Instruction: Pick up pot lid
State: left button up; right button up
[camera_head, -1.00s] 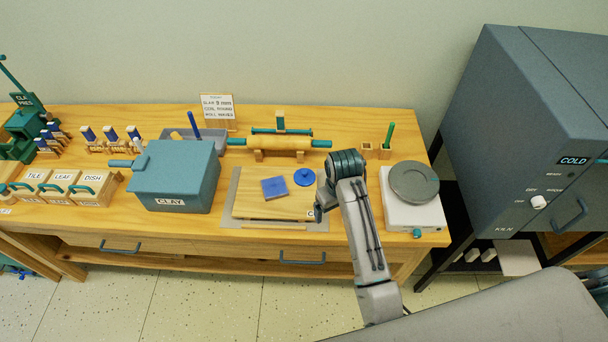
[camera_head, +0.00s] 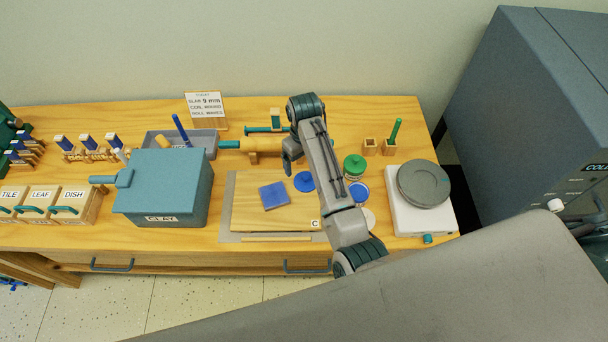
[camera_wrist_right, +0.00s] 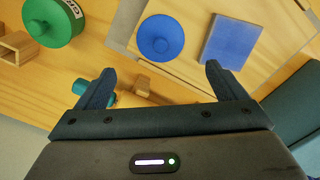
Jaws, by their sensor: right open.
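The pot lid appears to be the round blue disc with a knob (camera_head: 304,182) lying on the wooden board (camera_head: 245,212). It also shows in the right wrist view (camera_wrist_right: 160,38), beyond my fingertips and roughly centred between them. My right gripper (camera_head: 291,163) is just behind the blue lid in the head view and apart from it. In the right wrist view my right gripper (camera_wrist_right: 160,70) is open with nothing between its fingers. My left gripper is not in view.
A flat blue square (camera_head: 273,195) lies left of the lid. A green-topped jar (camera_head: 354,166) and a grey turntable on a white base (camera_head: 408,216) stand to the right. A rolling pin (camera_head: 238,145) lies behind. The teal clay box (camera_head: 165,190) is left of the board.

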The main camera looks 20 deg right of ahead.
aim_at(306, 176)
jog(key=shift+s+f, duration=0.25)
jog(key=shift+f, duration=1)
jog(key=shift+f+p, duration=0.35)
jog(key=shift+p, duration=0.2)
jog(key=f, duration=0.1)
jog(key=f+p, duration=0.2)
jog(key=shift+s+d+f, duration=0.1)
jog(key=shift+s+f, duration=0.1)
jog(key=shift+s, duration=0.1)
jog(key=shift+f, duration=0.6)
jog(key=c, duration=1.1)
jog(key=shift+w, duration=0.15)
